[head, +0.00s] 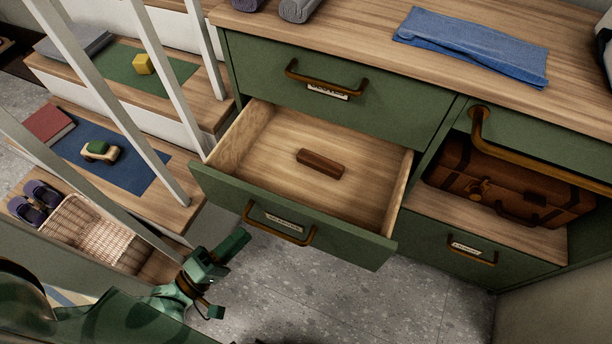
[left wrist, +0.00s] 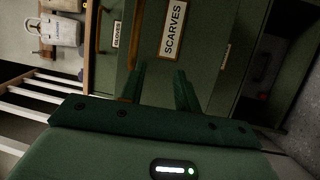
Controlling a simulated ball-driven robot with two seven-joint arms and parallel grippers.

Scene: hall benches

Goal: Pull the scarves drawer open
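The scarves drawer (head: 220,193) is the green drawer pulled well out in the head view; its SCARVES label (left wrist: 173,28) reads clearly in the left wrist view. Its brass handle (head: 280,236) is on the front panel. A dark brown block (head: 320,164) lies inside on the wooden bottom. My left gripper (head: 230,274) is open and empty, low in front of the drawer and to the left of the handle, apart from it. Its two fingers also show in the left wrist view (left wrist: 161,90), pointing at the drawer front. My right gripper is not in view.
A shut green drawer (head: 400,115) is above the open one. A blue cloth (head: 470,45) lies on the counter. A brown case (head: 500,185) stands in the right-hand opening. White bars (head: 160,85) and a wicker basket (head: 95,232) are at the left. Grey floor (head: 390,310) is clear below.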

